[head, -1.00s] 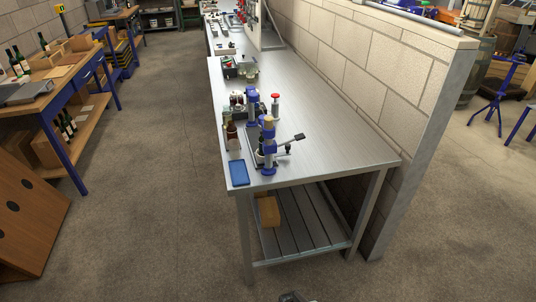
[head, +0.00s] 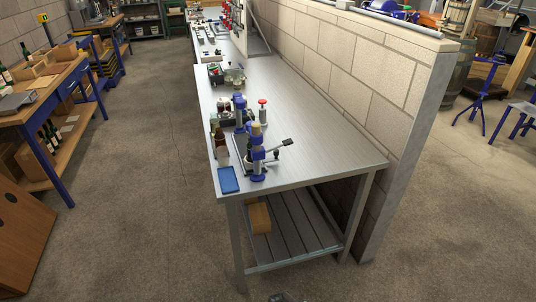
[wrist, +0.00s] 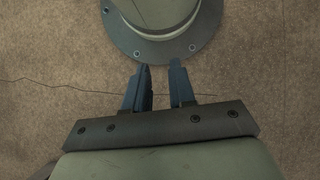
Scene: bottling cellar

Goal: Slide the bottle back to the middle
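A small brown bottle (head: 222,146) stands upright near the left edge of the steel bench (head: 300,135). It is beside a blue-and-steel bench device with a lever (head: 258,155); which bottle the task means I cannot tell for sure. My gripper (wrist: 160,68) shows in the wrist view with its two dark fingers apart and nothing between them. It is over brown floor, and no bottle shows in that view.
A blue tray (head: 229,180) lies at the bench's near left corner. A red-topped item (head: 262,107) stands behind the device. A block wall (head: 390,75) runs along the bench's right side. The bench's right half is bare. Open floor (head: 140,200) lies to the left.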

